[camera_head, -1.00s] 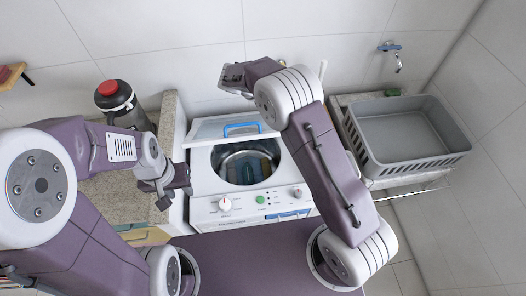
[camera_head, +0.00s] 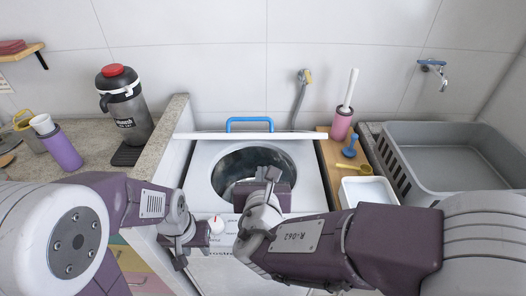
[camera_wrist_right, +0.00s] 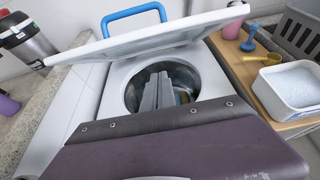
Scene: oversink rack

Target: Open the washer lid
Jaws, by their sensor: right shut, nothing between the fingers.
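The white top-loading washer (camera_head: 204,172) stands in the middle, its round drum opening (camera_head: 232,162) uncovered. The lid (camera_head: 200,135) stands raised at the back, seen nearly edge-on, with a blue handle (camera_head: 250,120) on top. In the right wrist view the lid (camera_wrist_right: 185,33) is tilted up behind the drum, apart from my fingers. My right gripper (camera_head: 270,176) is over the front of the drum opening; its fingers (camera_wrist_right: 163,92) are shut and empty. My left gripper (camera_head: 190,246) is at the washer's front left; its fingers are unclear. My right arm hides part of the front panel.
A counter (camera_head: 165,130) with a black red-topped jug (camera_head: 125,105) and a purple cup (camera_head: 63,149) is on the left. On the right, a wooden board (camera_head: 328,160) holds a pink holder (camera_head: 341,125) and a white tub (camera_head: 367,192). A grey basket (camera_head: 440,190) is beyond.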

